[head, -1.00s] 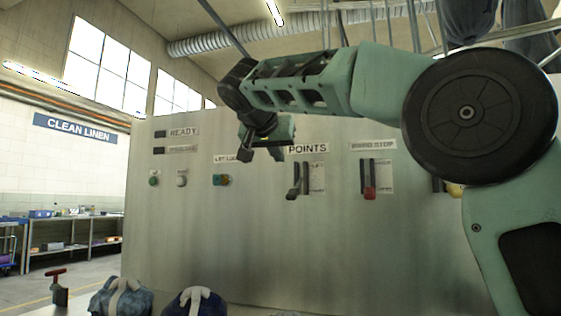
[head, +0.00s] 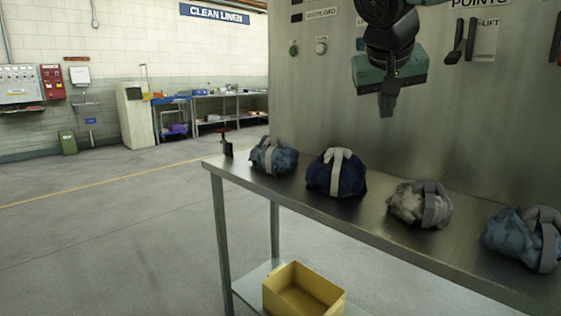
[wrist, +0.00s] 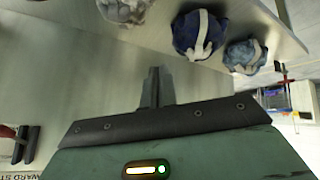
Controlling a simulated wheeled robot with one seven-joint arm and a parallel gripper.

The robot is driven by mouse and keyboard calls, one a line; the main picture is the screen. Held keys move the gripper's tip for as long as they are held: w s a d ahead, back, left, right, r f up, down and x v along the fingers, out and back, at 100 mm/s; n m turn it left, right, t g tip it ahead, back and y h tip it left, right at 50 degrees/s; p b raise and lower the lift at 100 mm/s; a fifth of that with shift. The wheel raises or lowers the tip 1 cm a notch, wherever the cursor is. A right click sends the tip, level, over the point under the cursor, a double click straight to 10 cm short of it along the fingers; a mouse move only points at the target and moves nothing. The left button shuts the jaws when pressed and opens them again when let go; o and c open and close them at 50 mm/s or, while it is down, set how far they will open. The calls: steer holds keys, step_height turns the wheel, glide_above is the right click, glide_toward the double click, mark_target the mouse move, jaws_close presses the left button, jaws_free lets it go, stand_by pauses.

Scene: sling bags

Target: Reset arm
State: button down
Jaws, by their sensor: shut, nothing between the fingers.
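My gripper (head: 386,106) hangs in front of the steel panel, pointing down, above the table and apart from the bags. Its fingers (wrist: 157,86) are together in the wrist view, with nothing between them. Below it, a row of sling bags lies on the steel table (head: 375,222): a blue-grey bag (head: 268,160), a dark blue bag (head: 325,182) with a pale strap, a mottled grey bag (head: 404,205) and a light blue bag (head: 508,238) with a grey strap. The wrist view shows the dark blue bag (wrist: 187,32) and its neighbours near the top edge.
The steel panel (head: 310,90) with buttons and levers stands behind the table. A yellow bin (head: 303,290) sits on the lower shelf. The floor (head: 120,230) to the left is clear.

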steer(key=s+a+f+n+g+y, duration=0.2)
steer(key=s+a+f+n, duration=0.15)
steer(key=s+f, duration=0.5)
steer(key=s+a+f+n+g+y, duration=0.1)
steer(key=s+a+f+n+g, duration=0.2)
steer(key=s+f, duration=0.55)
steer(key=s+f+n+g+y, duration=0.1)
steer(key=s+f+n+g, duration=0.1)
steer(key=s+f, duration=1.05)
step_height(320, 180, up, 14)
steer(key=s+p, duration=0.2)
steer(key=p, duration=1)
steer(key=shift+d+p, duration=0.3)
steer(key=shift+p, duration=0.1)
steer(key=shift+s+a+n, duration=0.1)
steer(key=shift+n, duration=0.15)
